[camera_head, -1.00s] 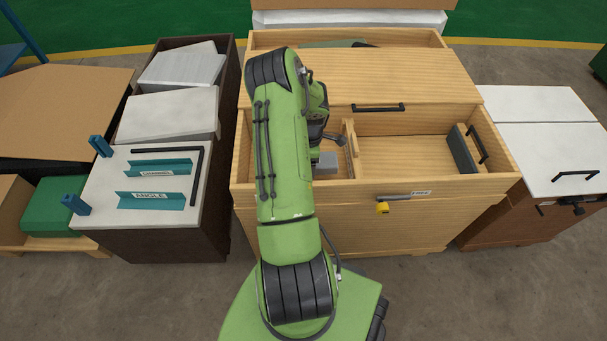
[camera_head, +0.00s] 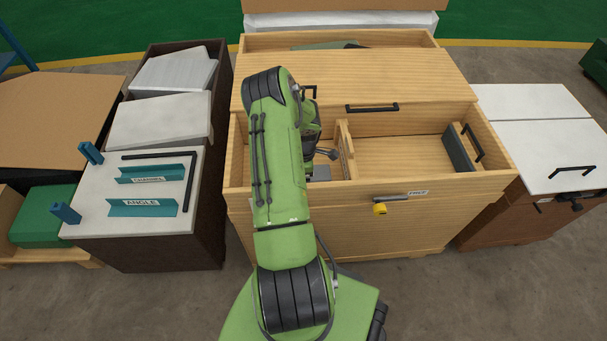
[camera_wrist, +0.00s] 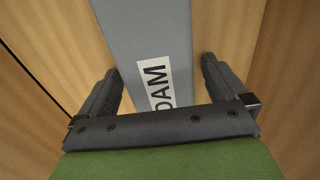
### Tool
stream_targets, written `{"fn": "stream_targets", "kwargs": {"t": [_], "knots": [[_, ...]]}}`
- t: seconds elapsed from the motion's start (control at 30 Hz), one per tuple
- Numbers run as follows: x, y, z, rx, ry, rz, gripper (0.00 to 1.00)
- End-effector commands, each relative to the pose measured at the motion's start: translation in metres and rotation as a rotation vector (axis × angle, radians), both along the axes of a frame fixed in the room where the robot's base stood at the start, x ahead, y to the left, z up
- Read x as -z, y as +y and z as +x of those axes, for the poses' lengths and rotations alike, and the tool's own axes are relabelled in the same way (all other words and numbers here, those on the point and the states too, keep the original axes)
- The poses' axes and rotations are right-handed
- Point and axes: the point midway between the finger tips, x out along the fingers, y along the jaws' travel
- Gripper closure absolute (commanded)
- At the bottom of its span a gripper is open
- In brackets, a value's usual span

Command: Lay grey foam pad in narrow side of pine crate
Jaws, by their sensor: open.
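The pine crate (camera_head: 300,220) stands in front of me, with a divider (camera_head: 345,150) splitting its open front part into a narrow left side and a wider right side. The grey foam pad (camera_head: 321,173) shows as a small grey patch in the narrow left side, mostly hidden by my arm. In the wrist view the grey pad (camera_wrist: 150,35) lies between wooden walls, with a white label partly reading "OAM". My gripper (camera_wrist: 158,85) is open, its fingers on either side of the pad and apart from it. In the head view the fingertips are hidden.
A dark grey panel (camera_head: 459,152) stands at the right end of the wide side. A wooden lid (camera_head: 350,82) with a black handle covers the crate behind. A white-topped bench with teal angle pieces (camera_head: 142,207) is left; a white-lidded cabinet (camera_head: 550,150) is right.

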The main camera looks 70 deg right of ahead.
Motion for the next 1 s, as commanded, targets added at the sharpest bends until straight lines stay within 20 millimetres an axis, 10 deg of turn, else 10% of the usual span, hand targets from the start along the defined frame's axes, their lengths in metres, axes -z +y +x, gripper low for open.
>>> {"fn": "stream_targets", "kwargs": {"t": [0.17, 0.6, 1.0], "knots": [[-0.007, 0.0, 0.0, 0.0, 0.0, -0.001, 0.0], [-0.111, 0.0, 0.0, -0.001, -0.002, -0.001, 0.0], [-0.127, 0.002, 0.004, 0.002, -0.004, -0.002, 0.0]]}}
